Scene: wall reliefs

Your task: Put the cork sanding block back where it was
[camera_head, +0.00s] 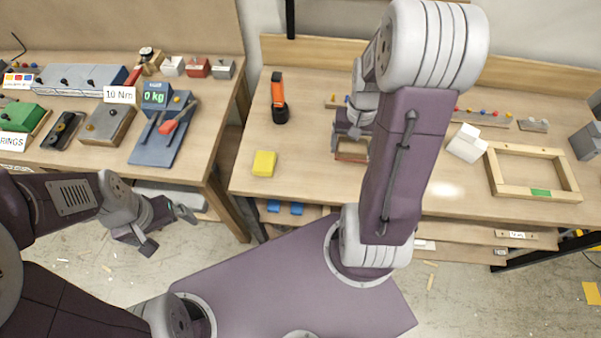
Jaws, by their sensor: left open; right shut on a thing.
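My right gripper (350,135) is low over the right workbench (320,180), partly hidden behind my own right arm. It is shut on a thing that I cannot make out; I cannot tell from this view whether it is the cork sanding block. A small reddish-brown box or frame (352,156) shows just under and beside this gripper. I cannot clearly see a cork-coloured block elsewhere. My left gripper (168,230) is open and empty, over the floor in front of the left workbench (190,185).
A yellow block (264,163) and an orange-and-black tool (278,98) stand left on the right bench. A white block (466,143) and a wooden frame (533,172) lie right. A blue scale (163,130) is on the left bench.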

